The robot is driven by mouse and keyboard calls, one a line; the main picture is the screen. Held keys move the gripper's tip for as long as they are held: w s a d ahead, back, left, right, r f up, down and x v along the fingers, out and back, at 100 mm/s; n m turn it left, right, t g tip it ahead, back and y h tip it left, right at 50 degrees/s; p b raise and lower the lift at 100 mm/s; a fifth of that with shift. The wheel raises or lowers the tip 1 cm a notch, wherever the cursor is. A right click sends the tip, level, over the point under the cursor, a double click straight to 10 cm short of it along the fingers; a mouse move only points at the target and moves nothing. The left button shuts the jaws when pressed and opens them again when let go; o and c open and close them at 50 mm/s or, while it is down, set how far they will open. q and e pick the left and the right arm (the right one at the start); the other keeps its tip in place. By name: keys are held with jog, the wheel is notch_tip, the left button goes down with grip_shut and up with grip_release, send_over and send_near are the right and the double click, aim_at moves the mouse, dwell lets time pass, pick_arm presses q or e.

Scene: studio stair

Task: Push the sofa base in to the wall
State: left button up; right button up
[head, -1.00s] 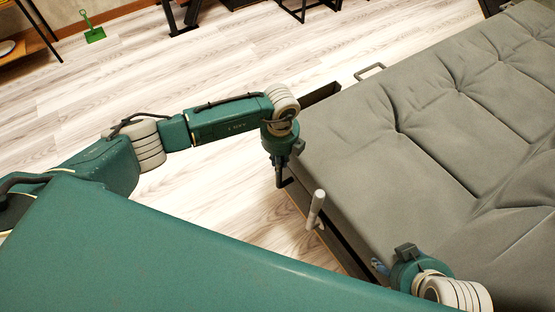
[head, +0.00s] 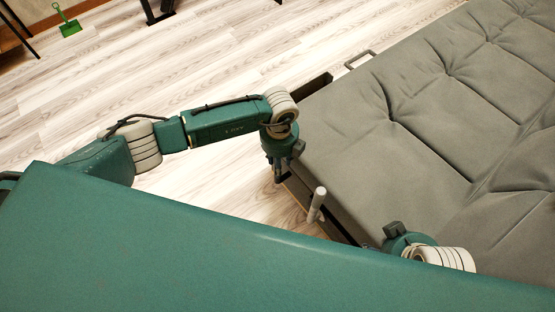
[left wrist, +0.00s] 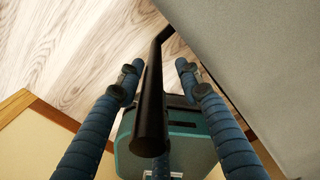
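The sofa (head: 440,120) is a wide grey padded piece filling the right of the head view. Its dark lower base (head: 335,228) shows below the cushion's front edge. My left gripper (head: 279,176) is at the sofa's near left corner, pointing down. In the left wrist view, its two blue fingers (left wrist: 158,70) are apart, with a black bar (left wrist: 152,100) between them and a gap on its right. My right gripper (head: 384,240) is low at the front edge, its fingers mostly hidden behind my green body.
A pale grey upright handle (head: 316,204) stands by the front edge between my grippers. A metal loop handle (head: 360,58) sticks out at the sofa's left side. A green dustpan-like object (head: 70,28) lies far left. Pale wood floor (head: 180,75) is clear left of the sofa.

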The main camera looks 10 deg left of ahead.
pick_arm(q)
jog(key=shift+w+a+r, duration=0.1)
jog(key=shift+a, duration=0.05)
notch_tip(320, 180, up, 12)
jog(key=shift+f, duration=0.1)
dwell(0.4)
dwell(0.4)
